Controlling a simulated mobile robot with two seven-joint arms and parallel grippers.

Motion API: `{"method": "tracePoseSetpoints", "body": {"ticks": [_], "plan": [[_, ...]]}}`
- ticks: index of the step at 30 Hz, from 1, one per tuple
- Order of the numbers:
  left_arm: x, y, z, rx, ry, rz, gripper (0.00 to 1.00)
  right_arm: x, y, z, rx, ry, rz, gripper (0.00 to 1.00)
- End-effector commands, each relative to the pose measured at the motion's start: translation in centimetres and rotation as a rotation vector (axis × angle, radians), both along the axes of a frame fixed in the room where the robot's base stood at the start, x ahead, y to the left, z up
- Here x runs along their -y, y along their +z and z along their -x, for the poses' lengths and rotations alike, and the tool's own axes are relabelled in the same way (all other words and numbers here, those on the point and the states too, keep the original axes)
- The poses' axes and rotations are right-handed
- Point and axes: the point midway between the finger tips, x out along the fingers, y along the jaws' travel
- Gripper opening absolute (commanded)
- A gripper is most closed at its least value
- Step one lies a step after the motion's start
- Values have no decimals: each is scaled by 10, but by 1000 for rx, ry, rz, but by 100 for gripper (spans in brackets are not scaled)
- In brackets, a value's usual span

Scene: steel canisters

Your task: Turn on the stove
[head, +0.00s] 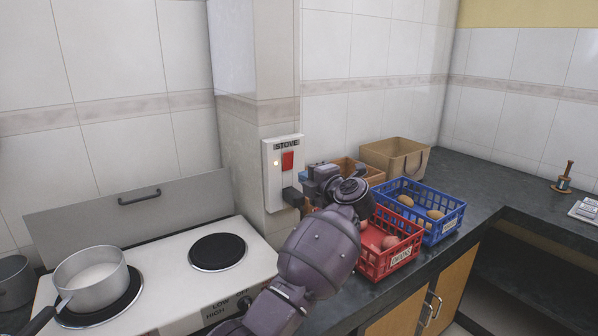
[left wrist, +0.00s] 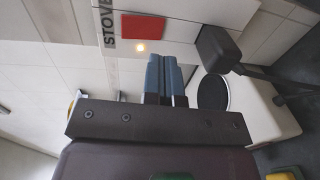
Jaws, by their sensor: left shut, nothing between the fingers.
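The stove switch plate (head: 271,180) is on the tiled wall pillar, labelled STOVE, with a red rocker switch (head: 288,161) and a small glowing light (head: 276,163). The red switch (left wrist: 143,28) and light (left wrist: 140,48) also show in the left wrist view. My left gripper (head: 306,174) is in front of the plate's lower right side, below the red switch. Its blue fingers (left wrist: 164,60) are shut and empty, pointing toward the plate; I cannot tell whether they touch it. The white stove (head: 160,280) stands at left with two black burners; a pot (head: 92,282) sits on the left one.
A black plug (head: 293,197) with a cable sits at the plate's lower edge, close to the gripper. Red (head: 388,262) and blue (head: 447,228) crates with produce and a tan box (head: 394,157) stand on the counter at right. The far right counter is mostly clear.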

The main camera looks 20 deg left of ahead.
Motion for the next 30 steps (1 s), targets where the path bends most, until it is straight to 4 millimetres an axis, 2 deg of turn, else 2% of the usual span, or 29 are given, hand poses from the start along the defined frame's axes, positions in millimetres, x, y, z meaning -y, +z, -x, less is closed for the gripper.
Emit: {"method": "tracePoseSetpoints", "body": {"ticks": [5, 12, 18, 30], "plan": [[29, -6, 23, -2, 0, 5, 0, 5, -7, 11, -27, 0, 10, 43], [57, -11, 44, -3, 0, 3, 0, 4, -6, 8, -23, 2, 9, 43], [65, -13, 51, -2, 1, 1, 0, 3, -3, 5, -15, 4, 8, 43], [66, -12, 52, -1, 1, 0, 0, 0, 0, 0, -4, 0, 1, 43]]}}
